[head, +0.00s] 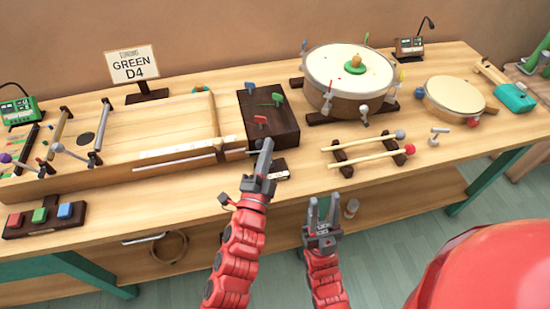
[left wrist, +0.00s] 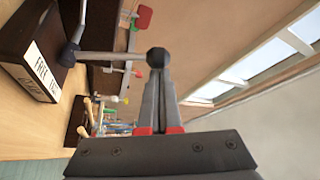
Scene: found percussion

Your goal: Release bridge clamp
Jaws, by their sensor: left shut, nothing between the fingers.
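The clamp lever shows in the left wrist view as a grey rod (left wrist: 110,57) ending in a dark ball knob (left wrist: 158,60). A dark block (left wrist: 28,45) with a white label, partly readable as "FREE", is beside its base. In the head view the labelled block (head: 281,170) is at the table's front, right of the long wooden string board (head: 120,125). My left gripper (head: 265,152) is shut and empty; its fingertips (left wrist: 160,80) are at the knob. Whether they touch is unclear. My right gripper (head: 323,204) is open and empty, in front of the table.
A dark box (head: 264,105) with coloured pegs stands just behind my left gripper. Mallets (head: 362,158) on a rack, a large drum (head: 340,95) and a small drum (head: 450,108) are to the right. Coloured buttons (head: 40,215) sit at the left front.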

